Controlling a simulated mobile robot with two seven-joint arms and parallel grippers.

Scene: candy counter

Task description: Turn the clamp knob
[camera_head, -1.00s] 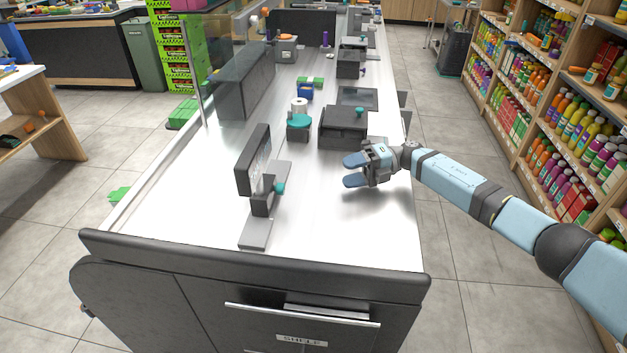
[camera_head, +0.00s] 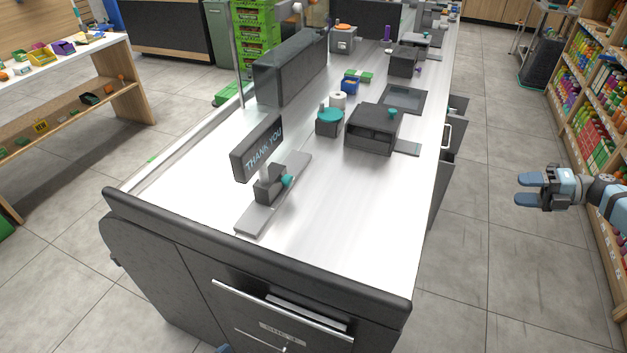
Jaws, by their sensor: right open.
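A small teal knob (camera_head: 287,181) sits on the right side of a dark grey clamp block (camera_head: 268,186). The block stands on a flat grey rail (camera_head: 262,213) near the front of the counter. A dark "THANK YOU" sign (camera_head: 257,149) stands just behind the block. My right gripper (camera_head: 519,189) is open and empty, out over the floor to the right of the counter, well away from the knob. My left gripper does not show; only a small blue piece appears at the bottom edge, too little to identify.
A drawer handle (camera_head: 280,309) sticks out at the counter's front. Shelves (camera_head: 588,90) line the right. The counter's front right surface is clear.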

